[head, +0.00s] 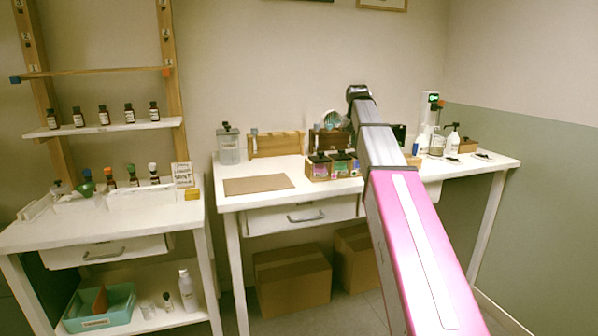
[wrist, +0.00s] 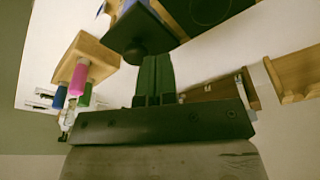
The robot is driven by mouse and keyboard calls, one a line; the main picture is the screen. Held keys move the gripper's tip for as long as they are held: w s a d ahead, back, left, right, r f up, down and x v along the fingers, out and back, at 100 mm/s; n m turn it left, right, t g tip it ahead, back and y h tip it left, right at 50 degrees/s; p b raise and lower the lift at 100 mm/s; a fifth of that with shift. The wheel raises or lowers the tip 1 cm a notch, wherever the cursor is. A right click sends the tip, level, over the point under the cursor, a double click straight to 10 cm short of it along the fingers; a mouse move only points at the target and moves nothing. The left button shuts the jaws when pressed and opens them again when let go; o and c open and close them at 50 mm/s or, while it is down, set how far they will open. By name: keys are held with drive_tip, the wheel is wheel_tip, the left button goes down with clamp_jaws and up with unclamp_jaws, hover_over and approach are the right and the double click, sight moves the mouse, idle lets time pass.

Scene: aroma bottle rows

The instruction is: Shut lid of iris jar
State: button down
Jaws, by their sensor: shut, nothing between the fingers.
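My gripper (wrist: 152,62) shows in the wrist view with its dark green fingers together and nothing between them. A dark square lid-like piece (wrist: 140,28) is right at the fingertips; I cannot tell whether they touch. In the head view, a wooden crate (head: 318,178) on the middle table holds several small dark-lidded jars (head: 320,160). My arm crosses in front of the crate's right side and the gripper itself is hidden there. No label is readable, so I cannot tell which jar is iris.
A clear jar with a dark lid (head: 229,148) stands left of a wooden box (head: 277,145). A brown mat (head: 258,185) lies at the table's front left. A white bottle (head: 453,142) stands at the right. In the wrist view, a wooden block (wrist: 93,46) carries coloured rolls.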

drive_tip(key=shift+s+d, duration=0.1)
drive_tip(key=shift+s, duration=0.3)
drive_tip(key=shift+r, duration=0.1)
drive_tip(key=v, duration=0.2)
drive_tip(key=w+v, duration=0.1)
drive_tip(key=v, duration=0.2)
drive_tip(key=shift+d+r, duration=0.1)
drive_tip(key=shift+r, duration=0.35)
idle(0.5)
drive_tip(key=shift+s, duration=0.1)
idle(0.7)
